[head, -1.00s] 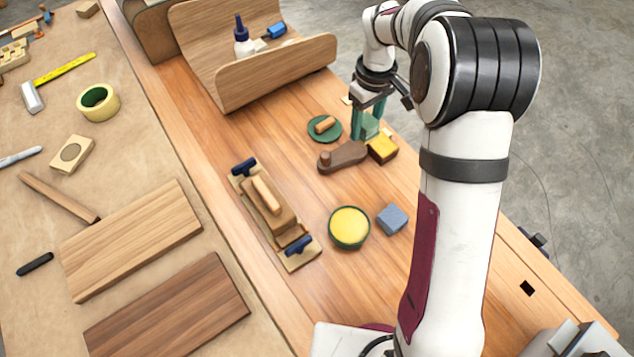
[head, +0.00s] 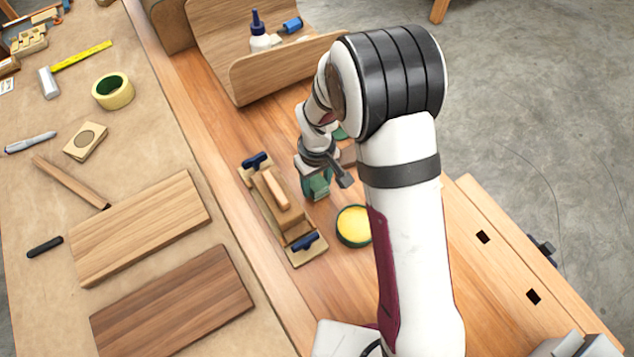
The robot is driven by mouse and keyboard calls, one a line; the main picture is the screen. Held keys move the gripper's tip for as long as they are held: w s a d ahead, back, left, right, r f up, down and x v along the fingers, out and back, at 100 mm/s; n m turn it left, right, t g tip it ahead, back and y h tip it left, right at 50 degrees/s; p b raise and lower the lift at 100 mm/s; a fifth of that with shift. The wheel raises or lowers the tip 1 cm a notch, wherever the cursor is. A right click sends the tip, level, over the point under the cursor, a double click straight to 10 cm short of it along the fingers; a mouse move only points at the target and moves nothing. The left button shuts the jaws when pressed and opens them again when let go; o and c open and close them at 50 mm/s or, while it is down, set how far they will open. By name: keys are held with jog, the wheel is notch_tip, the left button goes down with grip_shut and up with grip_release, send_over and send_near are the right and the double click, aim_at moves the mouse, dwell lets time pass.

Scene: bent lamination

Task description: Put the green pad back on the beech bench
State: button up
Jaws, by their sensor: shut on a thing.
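My gripper (head: 316,190) is shut on the green pad (head: 318,184), which shows only in part between the teal fingers. It is over the beech bench (head: 228,130), between the clamped lamination (head: 278,210) and the round yellow-topped tin (head: 352,226). I cannot tell whether the pad touches the bench top. My arm hides much of the bench to the right of the gripper.
The curved wooden piece (head: 280,75) stands at the back with a white glue bottle (head: 260,40) by it. Two boards (head: 140,225) lie on the left table. The bench's right front is bare.

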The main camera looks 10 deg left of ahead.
jog(key=shift+f, duration=0.5)
jog(key=shift+f, duration=0.15)
jog(key=o, duration=1.2)
